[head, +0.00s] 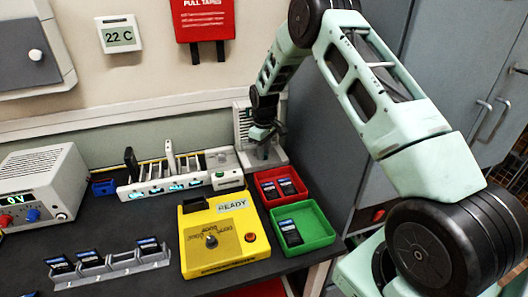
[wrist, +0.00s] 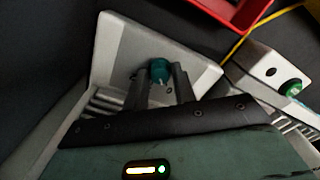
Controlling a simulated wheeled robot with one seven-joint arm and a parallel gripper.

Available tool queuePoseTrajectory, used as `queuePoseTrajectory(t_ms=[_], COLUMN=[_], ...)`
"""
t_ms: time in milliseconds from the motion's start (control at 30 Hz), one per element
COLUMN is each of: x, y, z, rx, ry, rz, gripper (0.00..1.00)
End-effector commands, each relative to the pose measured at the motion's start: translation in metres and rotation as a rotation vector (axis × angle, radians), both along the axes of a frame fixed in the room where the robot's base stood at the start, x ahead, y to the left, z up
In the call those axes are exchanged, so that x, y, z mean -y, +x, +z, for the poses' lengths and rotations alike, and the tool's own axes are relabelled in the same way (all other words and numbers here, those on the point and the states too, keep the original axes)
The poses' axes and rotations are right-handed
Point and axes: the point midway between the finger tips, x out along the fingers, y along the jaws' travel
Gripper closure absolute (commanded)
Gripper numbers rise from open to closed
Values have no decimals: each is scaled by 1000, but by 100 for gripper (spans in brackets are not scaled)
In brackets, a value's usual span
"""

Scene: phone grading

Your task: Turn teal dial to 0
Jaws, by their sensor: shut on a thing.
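The teal dial (wrist: 160,68) shows in the wrist view between the two dark fingers of my gripper (wrist: 161,76), which is shut on it. The dial is on a pale grey panel (wrist: 115,45) with a small hole beside the fingers. In the head view my gripper (head: 263,143) is down at the light grey unit (head: 243,128) at the back right of the bench. There the dial is hidden by my gripper. I cannot read any marks or the dial's pointer setting in either view.
A red tray (head: 262,197) and a green tray (head: 318,238) with phones stand just in front. A yellow box (head: 203,262) reads READY. A charging rack (head: 135,193) is at left, and a grey power supply (head: 50,178) reads 0 V. A grey cabinet (head: 338,130) stands close on the right.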

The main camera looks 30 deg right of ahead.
Motion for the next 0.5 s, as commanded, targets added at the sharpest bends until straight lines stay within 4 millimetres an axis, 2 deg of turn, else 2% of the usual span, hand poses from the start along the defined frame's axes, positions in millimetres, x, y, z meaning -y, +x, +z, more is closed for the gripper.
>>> queuePoseTrajectory(t_ms=[200, 500], x=[0, 0], y=[-1, -1], z=[-1, -1], rx=[-2, -3], ry=[0, 1], rz=[88, 130], gripper=[96, 96])
